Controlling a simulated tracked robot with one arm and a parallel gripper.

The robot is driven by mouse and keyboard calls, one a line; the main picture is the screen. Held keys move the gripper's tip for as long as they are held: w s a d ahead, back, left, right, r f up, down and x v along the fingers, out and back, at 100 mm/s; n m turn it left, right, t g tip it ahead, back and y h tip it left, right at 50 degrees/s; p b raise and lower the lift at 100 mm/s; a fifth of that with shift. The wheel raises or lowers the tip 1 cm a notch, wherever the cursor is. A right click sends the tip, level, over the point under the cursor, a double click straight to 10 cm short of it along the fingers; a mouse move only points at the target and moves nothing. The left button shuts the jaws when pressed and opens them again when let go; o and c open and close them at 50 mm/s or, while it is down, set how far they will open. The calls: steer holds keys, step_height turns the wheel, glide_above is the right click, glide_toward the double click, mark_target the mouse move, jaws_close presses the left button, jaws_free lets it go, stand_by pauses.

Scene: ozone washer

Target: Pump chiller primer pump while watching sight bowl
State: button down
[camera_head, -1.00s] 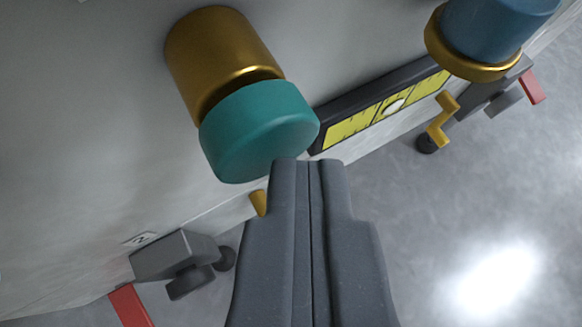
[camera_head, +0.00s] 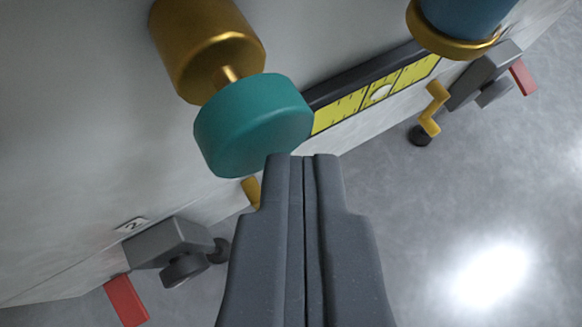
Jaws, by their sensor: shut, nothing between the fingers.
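The primer pump has a brass cylinder body (camera_head: 205,45) on the pale panel at the upper left. Its teal round knob (camera_head: 254,125) stands out from the body, with a thin brass stem (camera_head: 229,76) showing between them. A blue bowl with a brass collar (camera_head: 455,38), perhaps the sight bowl, is cut off by the top edge at the upper right. My gripper (camera_head: 303,157) is shut and empty. Its tips are just below the knob's lower right edge in the picture; I cannot tell whether they touch it.
A yellow level gauge (camera_head: 378,92) in a dark frame lies between pump and bowl. A grey block (camera_head: 168,243) with a red handle (camera_head: 126,300) is at lower left. A similar block (camera_head: 485,75) and a yellow crank (camera_head: 433,108) are at right. The grey floor is clear.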

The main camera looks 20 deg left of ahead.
steer(key=shift+s+d, duration=0.6)
steer(key=s+d, duration=0.3)
steer(key=d, duration=0.1)
steer(key=shift+s, duration=0.15)
stand_by(0.4)
stand_by(0.5)
